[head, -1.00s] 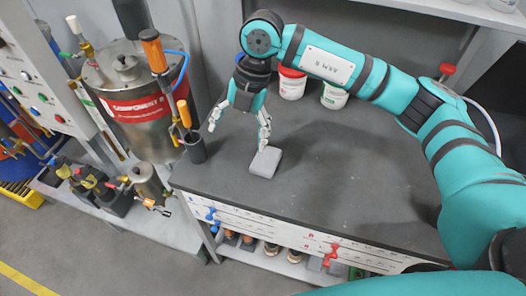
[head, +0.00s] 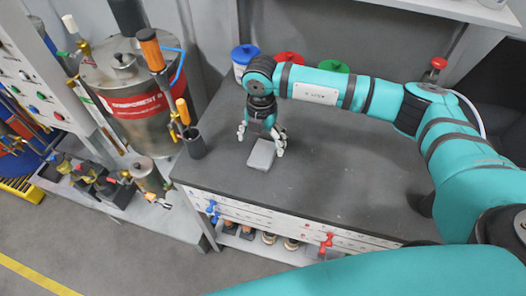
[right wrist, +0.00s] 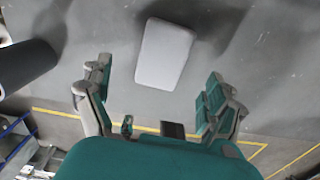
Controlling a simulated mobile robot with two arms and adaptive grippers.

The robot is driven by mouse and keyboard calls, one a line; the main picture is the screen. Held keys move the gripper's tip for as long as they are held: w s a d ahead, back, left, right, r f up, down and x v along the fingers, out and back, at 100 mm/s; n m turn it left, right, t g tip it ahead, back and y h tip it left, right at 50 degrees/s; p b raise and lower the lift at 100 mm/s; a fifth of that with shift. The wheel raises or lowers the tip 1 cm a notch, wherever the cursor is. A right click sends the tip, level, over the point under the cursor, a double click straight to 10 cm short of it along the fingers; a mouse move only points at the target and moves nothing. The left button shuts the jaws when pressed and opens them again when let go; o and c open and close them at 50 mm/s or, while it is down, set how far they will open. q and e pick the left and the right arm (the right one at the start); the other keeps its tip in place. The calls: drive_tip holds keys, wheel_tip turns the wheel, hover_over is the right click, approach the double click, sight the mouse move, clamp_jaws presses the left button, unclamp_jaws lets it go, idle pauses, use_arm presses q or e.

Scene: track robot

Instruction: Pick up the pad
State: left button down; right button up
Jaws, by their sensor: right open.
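The pad (head: 261,155) is a small grey block lying flat on the dark worktop. My right gripper (head: 261,138) is open and just behind the pad in the head view, with its fingers pointing down. In the right wrist view, the pad (right wrist: 165,54) lies beyond the two spread fingers of the gripper (right wrist: 162,105), roughly centred between them, with nothing held. I cannot tell the exact height of the fingertips over the worktop. My left gripper is not seen.
The dark worktop (head: 330,185) is clear right of the pad. A dark cup (head: 195,145) with an orange-handled tool stands at its left edge. Blue (head: 244,58), red (head: 289,60) and green (head: 334,67) lidded tubs stand at the back. A metal tank (head: 125,85) stands left.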

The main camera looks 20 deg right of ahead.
sight(263, 152)
drive_tip(key=shift+f+p, duration=0.3)
drive_tip(key=shift+f, duration=0.05)
drive_tip(key=f, duration=0.1)
drive_tip(key=f+p, duration=0.1)
drive_tip(key=f, duration=0.1)
drive_tip(key=shift+d+f, duration=0.25)
drive_tip(key=shift+f, duration=0.45)
drive_tip(key=c, duration=1)
